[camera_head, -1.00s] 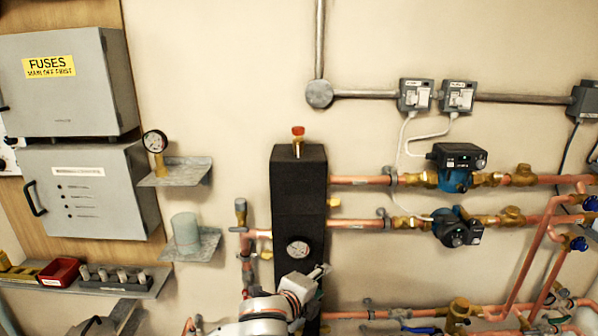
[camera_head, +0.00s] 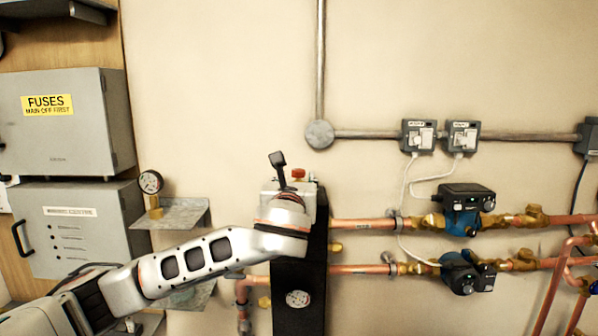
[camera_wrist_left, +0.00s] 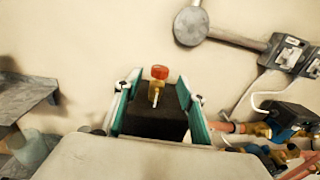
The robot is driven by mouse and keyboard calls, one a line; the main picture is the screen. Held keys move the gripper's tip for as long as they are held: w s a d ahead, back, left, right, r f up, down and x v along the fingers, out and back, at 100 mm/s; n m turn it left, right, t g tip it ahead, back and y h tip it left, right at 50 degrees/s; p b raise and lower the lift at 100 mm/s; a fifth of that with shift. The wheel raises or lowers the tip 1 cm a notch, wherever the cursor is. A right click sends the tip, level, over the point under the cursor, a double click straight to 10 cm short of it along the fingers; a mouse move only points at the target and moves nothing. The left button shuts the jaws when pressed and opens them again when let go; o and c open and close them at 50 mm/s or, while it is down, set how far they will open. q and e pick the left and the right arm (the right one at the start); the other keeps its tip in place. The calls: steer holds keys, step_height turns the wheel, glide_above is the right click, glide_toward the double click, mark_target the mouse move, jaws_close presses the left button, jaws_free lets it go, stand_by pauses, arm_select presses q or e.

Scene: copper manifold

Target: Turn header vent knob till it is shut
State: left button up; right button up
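The header vent knob is a red cap (camera_head: 298,174) on a small brass valve at the top of the tall black header (camera_head: 300,265). In the left wrist view the red knob (camera_wrist_left: 159,72) and its brass body stand between and beyond the two teal fingers. My left gripper (camera_wrist_left: 158,100) is open, with a finger on each side of the view and nothing seen between the pads. In the head view my left wrist and gripper (camera_head: 288,180) hide the header's top and the lower part of the valve. Whether a finger touches the knob cannot be told. My right gripper is out of view.
Copper pipes (camera_head: 360,224) with two pumps (camera_head: 460,212) run right from the header. A gauge (camera_head: 150,182) stands on a shelf (camera_head: 175,214) at left, beside grey fuse boxes (camera_head: 60,130). The wall above the header is clear up to the conduit (camera_head: 320,134).

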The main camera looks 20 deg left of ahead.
mark_target(298, 172)
arm_select(q)
steer(key=shift+p+x, duration=0.6)
steer(key=shift+x, duration=2.55)
steer(key=shift+r, duration=0.15)
steer(key=c, duration=1.1)
